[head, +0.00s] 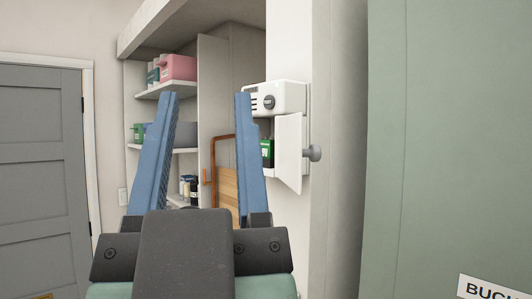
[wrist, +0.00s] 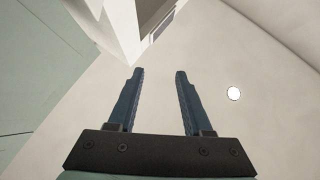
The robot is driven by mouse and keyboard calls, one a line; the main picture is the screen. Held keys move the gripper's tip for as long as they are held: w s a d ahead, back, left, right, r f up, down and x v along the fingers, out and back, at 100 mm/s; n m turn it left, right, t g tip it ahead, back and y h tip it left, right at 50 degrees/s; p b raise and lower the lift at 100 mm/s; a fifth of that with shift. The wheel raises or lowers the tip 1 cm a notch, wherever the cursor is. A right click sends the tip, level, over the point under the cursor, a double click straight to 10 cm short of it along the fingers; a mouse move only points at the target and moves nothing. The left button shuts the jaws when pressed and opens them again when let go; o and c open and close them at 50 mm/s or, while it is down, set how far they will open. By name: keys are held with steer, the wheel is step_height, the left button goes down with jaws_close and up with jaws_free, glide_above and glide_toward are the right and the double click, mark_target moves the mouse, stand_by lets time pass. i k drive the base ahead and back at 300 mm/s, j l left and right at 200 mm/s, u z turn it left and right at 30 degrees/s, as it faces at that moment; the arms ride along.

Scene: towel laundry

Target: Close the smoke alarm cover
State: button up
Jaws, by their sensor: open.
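The smoke alarm (head: 287,97) is a white box on the pale wall, right of centre in the head view. A green battery-like block (head: 267,153) shows in the opened lower part, partly hidden by my right finger. My gripper (head: 205,96) is raised with both blue fingers apart and empty. It also shows open in the wrist view (wrist: 159,74). I cannot tell its depth gap to the alarm.
Left of the alarm is an alcove with shelves (head: 166,89) holding a pink box (head: 178,67) and bottles. A grey door (head: 40,165) stands at left. A large green panel (head: 445,130) fills the right side.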

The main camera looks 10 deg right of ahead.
mark_target(291, 152)
steer(key=k+l+u, duration=0.5)
steer(key=k+l, duration=0.8)
steer(key=i+j, duration=0.4)
steer(key=i+j+z, duration=0.1)
steer(key=i+j, duration=0.25)
steer(key=j, duration=0.25)
